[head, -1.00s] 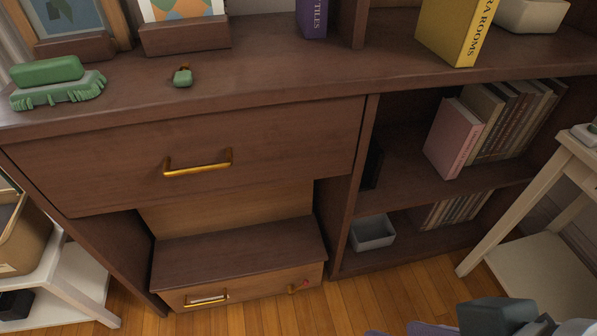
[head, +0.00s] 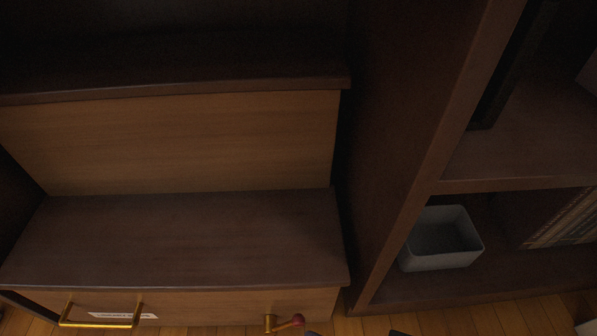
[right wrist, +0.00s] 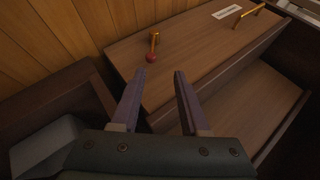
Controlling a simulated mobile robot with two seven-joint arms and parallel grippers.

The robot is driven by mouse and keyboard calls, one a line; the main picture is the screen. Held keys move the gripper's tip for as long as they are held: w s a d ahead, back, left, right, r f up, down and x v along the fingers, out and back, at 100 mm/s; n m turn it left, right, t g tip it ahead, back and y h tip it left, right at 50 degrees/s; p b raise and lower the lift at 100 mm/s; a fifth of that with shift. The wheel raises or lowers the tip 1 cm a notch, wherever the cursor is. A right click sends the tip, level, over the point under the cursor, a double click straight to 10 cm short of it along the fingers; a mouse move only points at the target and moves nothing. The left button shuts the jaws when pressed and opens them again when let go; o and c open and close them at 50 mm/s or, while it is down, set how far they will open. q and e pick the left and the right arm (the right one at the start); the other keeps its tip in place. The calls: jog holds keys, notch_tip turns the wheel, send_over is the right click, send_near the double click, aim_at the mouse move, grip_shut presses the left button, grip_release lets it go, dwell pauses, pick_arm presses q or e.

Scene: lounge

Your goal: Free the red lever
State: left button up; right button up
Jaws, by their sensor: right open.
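The red lever (head: 297,321) is a red knob on a brass arm at the right of the low drawer front (head: 205,306), at the bottom of the head view. In the right wrist view the red knob (right wrist: 151,58) hangs off the brass arm, just beyond my right fingertips. My right gripper (right wrist: 158,80) is open and empty, with its two fingers apart and pointing at the drawer front near the knob. Only dark tips show at the bottom edge of the head view. My left gripper is not in view.
A brass handle (head: 100,322) and a white label (head: 123,316) are on the left of the same drawer front. The dark step top (head: 175,240) above it is bare. A cabinet side panel (head: 400,150) stands to the right, with a grey bin (head: 440,255) on the shelf beyond.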

aim_at(295, 325)
pick_arm(q)
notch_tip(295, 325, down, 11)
jog(key=b, duration=0.9)
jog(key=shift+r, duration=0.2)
pick_arm(e)
jog(key=d+f+x, duration=0.1)
jog(key=x, duration=1)
jog(key=shift+f, duration=0.25)
jog(key=shift+s+a, duration=0.1)
jog(key=shift+a, duration=0.05)
jog(key=shift+c, duration=1.2)
grip_shut()
